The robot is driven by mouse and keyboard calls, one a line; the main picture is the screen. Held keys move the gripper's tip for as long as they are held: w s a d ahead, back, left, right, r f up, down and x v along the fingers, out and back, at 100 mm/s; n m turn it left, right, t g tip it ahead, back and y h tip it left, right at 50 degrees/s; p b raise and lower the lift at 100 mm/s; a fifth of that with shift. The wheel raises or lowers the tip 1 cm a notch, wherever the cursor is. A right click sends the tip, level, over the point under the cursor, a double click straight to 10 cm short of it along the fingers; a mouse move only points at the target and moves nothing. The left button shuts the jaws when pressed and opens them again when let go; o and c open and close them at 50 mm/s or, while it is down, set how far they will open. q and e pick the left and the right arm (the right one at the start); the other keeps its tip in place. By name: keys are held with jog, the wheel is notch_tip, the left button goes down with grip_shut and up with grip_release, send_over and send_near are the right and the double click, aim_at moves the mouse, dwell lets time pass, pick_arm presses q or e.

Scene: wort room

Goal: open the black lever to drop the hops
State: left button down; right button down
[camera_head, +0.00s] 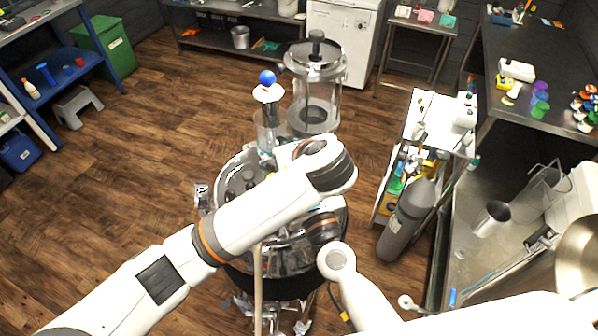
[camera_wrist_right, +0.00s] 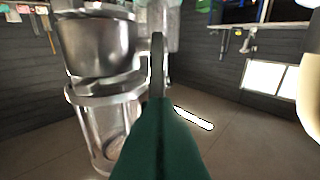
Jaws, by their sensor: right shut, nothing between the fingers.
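My right gripper (camera_wrist_right: 160,105) shows in the right wrist view as dark green fingers pressed together, with nothing between them. A grey curved bar (camera_wrist_right: 157,65) stands upright just beyond the fingertips; I cannot tell whether they touch, or whether it is the lever. A steel vessel (camera_wrist_right: 98,45) over a clear glass cylinder (camera_wrist_right: 90,125) is to its left. In the head view, a clear cylinder with a steel top (camera_head: 316,60) stands behind the round kettle (camera_head: 236,175). My arms cover much of the kettle. I cannot make out a black lever or hops. My left gripper is not visible.
A blue ball (camera_head: 267,77) tops a white piece beside the clear cylinder. A grey gas bottle (camera_head: 407,222) and a white-topped cart (camera_head: 428,112) stand to the right, near a steel sink counter (camera_head: 478,262). Wooden floor (camera_head: 130,150) is open to the left.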

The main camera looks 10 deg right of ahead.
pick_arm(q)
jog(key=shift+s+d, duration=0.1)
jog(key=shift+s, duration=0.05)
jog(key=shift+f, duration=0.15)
pick_arm(e)
jog(key=shift+w+r, duration=0.2)
jog(key=shift+r, duration=0.3)
jog(key=shift+w+r, duration=0.2)
jog(key=shift+r, duration=0.3)
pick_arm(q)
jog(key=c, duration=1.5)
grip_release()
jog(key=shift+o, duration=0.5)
pick_arm(e)
jog(key=shift+w+a+f, duration=0.1)
jog(key=shift+f, duration=0.1)
